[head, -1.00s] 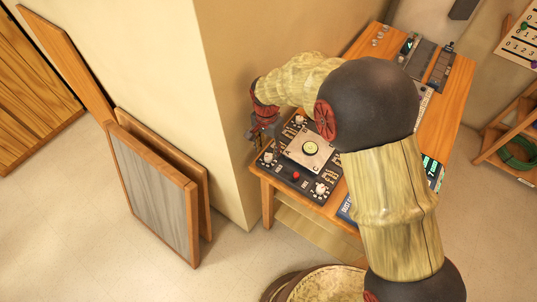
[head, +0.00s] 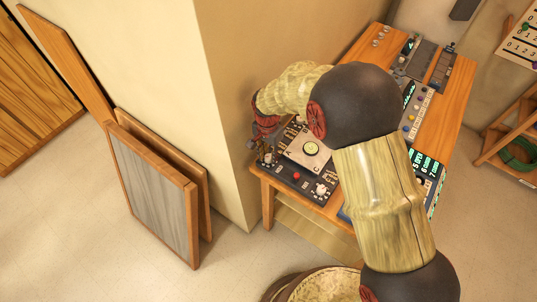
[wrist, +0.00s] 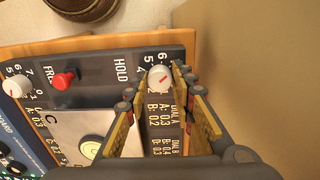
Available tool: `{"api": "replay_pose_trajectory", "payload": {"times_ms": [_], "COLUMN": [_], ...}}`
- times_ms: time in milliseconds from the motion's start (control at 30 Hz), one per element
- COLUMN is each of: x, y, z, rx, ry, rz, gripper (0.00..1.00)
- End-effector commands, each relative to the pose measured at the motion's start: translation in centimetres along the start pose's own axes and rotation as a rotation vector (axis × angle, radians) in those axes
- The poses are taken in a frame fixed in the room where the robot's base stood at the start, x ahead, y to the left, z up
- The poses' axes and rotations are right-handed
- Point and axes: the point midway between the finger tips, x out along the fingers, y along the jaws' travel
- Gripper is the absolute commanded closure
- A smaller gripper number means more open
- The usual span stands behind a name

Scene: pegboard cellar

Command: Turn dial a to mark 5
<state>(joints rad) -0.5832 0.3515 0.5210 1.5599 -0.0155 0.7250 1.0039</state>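Dial A is a white round knob with a red pointer line (wrist: 160,78), on a dark panel (wrist: 95,68). Its label "DIAL A" is printed beside it, and part of its number scale is hidden by my gripper. The pointer slants to the upper right in the wrist view; I cannot tell its exact mark. My gripper (wrist: 153,85) is open, with its fingers either side of the knob. The right fingertip is close to the knob, and a gap shows on the left. In the head view my gripper (head: 262,148) is at the panel's left corner.
A red button (wrist: 64,79) and another white knob (wrist: 16,87) are on the same panel. A pale plate with a yellow-green round piece (wrist: 90,149) lies beside my left finger. The wall (head: 235,130) rises close by. A wicker basket (head: 290,288) stands on the floor.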

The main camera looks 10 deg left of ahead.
Motion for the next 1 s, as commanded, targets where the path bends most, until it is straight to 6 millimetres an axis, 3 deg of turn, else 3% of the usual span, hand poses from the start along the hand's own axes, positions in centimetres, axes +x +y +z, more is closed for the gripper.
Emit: {"api": "replay_pose_trajectory", "payload": {"times_ms": [400, 767, 1000], "x": [-0.02, -0.06, -0.14], "y": [-0.03, -0.04, -0.06], "z": [0.0, 0.0, 0.0], "rx": [0.0, -0.05, -0.2], "ry": [0.0, 0.001, 0.005], "rz": [-0.001, -0.001, -0.001], "gripper": [1.0, 1.0, 1.0]}}
